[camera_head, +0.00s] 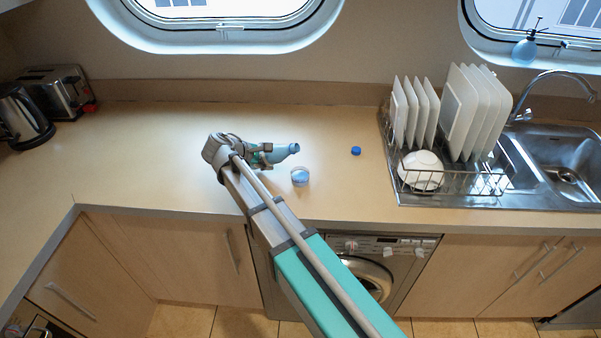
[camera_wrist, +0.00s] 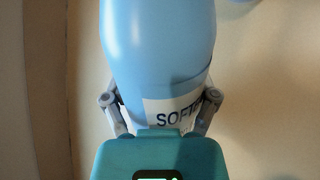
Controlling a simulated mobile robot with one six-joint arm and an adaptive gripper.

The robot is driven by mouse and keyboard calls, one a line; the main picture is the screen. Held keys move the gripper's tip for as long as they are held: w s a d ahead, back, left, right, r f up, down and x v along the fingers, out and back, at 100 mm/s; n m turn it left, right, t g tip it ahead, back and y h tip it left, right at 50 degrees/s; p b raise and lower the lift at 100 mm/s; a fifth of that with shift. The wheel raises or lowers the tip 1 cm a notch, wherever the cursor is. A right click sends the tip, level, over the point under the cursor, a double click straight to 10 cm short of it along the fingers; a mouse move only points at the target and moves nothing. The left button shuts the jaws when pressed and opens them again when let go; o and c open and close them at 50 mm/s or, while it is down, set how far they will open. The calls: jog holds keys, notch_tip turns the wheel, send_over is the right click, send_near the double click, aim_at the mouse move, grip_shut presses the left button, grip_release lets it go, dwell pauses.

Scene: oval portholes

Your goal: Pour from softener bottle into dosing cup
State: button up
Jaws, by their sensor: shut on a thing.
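The softener bottle (camera_head: 283,152) is light blue. In the head view it lies tipped far over, close to level, with its mouth toward the right. My gripper (camera_head: 262,155) is shut around its body. In the wrist view the bottle (camera_wrist: 158,45) fills the middle between both fingers, and part of its white label with "SOFT" shows. The dosing cup (camera_head: 300,177) is a small clear cup with a bluish look, upright on the counter, just in front of the bottle's mouth in the picture. I cannot make out a stream or the exact liquid level.
A blue cap (camera_head: 356,151) lies on the counter (camera_head: 180,135) to the right. A dish rack (camera_head: 440,180) with plates and a bowl stands further right beside the sink (camera_head: 570,160). A toaster (camera_head: 62,92) and kettle (camera_head: 22,115) stand far left. The counter's left part is clear.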

aim_at(277, 156)
jog(key=h+b, duration=0.1)
jog(key=d+n+h, duration=0.1)
jog(key=d+n+h+b, duration=0.1)
jog(key=shift+s+r+b, duration=0.25)
jog(key=shift+s+b, duration=0.1)
jog(key=h+b, duration=0.1)
jog(key=n+h+b, duration=0.1)
jog(key=b, duration=0.1)
jog(key=shift+d+r+n, duration=0.15)
jog(key=shift+n, duration=0.15)
jog(key=n+h+b, duration=0.1)
jog(key=b, duration=0.1)
jog(key=n+h+b, duration=0.1)
jog(key=h+b, duration=0.1)
jog(key=shift+s+d+t, duration=0.15)
jog(key=shift+d+t, duration=0.2)
jog(key=shift+t, duration=0.05)
jog(key=shift+r+n, duration=0.15)
jog(key=shift+n, duration=0.15)
jog(key=shift+r, duration=0.15)
notch_tip(277, 156, up, 6)
jog(key=p, duration=0.5)
jog(key=shift+p, duration=0.35)
